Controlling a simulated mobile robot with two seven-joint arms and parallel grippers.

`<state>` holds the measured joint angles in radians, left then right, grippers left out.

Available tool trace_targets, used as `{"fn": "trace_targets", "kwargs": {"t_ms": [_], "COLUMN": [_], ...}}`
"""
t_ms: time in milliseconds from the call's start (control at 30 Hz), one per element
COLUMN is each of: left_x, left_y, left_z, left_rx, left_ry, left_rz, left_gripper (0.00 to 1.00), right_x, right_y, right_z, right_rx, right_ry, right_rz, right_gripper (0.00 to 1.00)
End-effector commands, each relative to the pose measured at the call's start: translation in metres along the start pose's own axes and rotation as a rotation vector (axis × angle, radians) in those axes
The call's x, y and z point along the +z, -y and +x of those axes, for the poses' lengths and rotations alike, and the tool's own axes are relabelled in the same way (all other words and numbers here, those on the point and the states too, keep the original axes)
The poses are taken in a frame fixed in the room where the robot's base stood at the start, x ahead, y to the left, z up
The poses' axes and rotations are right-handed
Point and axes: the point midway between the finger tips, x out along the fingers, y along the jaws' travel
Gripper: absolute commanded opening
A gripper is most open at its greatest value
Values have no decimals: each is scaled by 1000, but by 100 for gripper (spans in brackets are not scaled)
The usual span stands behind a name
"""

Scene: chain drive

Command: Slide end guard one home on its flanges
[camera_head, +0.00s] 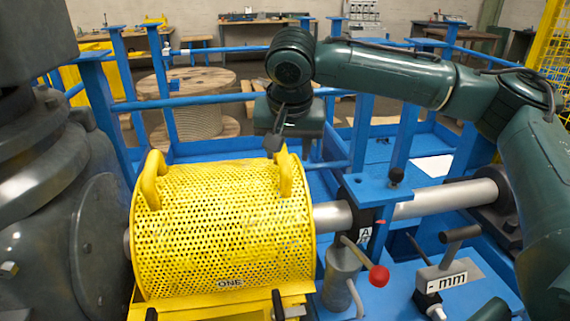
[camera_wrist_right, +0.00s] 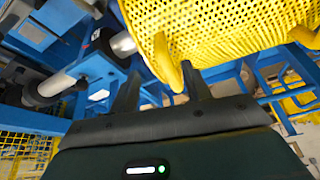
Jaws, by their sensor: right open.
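End guard one (camera_head: 225,235) is a yellow perforated half-drum marked "ONE". It sits over the shaft (camera_head: 330,215), with yellow flange-like brackets (camera_head: 255,303) along its lower front edge. It has a left handle (camera_head: 151,180) and a right handle (camera_head: 286,172). My right gripper (camera_head: 275,142) is open just above and behind the right handle. In the right wrist view the open right gripper (camera_wrist_right: 160,72) has a yellow handle (camera_wrist_right: 166,62) between its fingers, not visibly clamped. The seating under the guard is partly hidden. My left gripper is not in view.
A large dark grey housing (camera_head: 60,190) stands close at the guard's left. A red-knobbed lever (camera_head: 378,276) and an "mm" block (camera_head: 446,276) stand at front right. Blue rails (camera_head: 215,99) surround the area, with a wooden cable reel (camera_head: 187,85) behind.

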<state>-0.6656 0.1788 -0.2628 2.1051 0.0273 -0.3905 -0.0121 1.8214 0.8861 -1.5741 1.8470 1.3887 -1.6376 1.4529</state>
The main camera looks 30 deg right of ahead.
Motion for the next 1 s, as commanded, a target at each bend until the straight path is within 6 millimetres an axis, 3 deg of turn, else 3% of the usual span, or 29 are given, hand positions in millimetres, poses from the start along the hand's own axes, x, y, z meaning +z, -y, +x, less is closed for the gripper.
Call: {"fn": "trace_targets", "kwargs": {"t_ms": [400, 600, 1000], "left_x": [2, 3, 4], "left_y": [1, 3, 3], "left_z": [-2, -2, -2], "left_rx": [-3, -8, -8], "left_ry": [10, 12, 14], "left_rz": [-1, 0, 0], "left_gripper": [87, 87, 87], "right_x": [0, 0, 0], "right_y": [0, 1, 1], "right_z": [79, 107, 121], "right_rx": [1, -1, -3], "right_ry": [1, -1, -1], "right_rz": [-4, -4, -5], "right_gripper": [48, 48, 48]}}
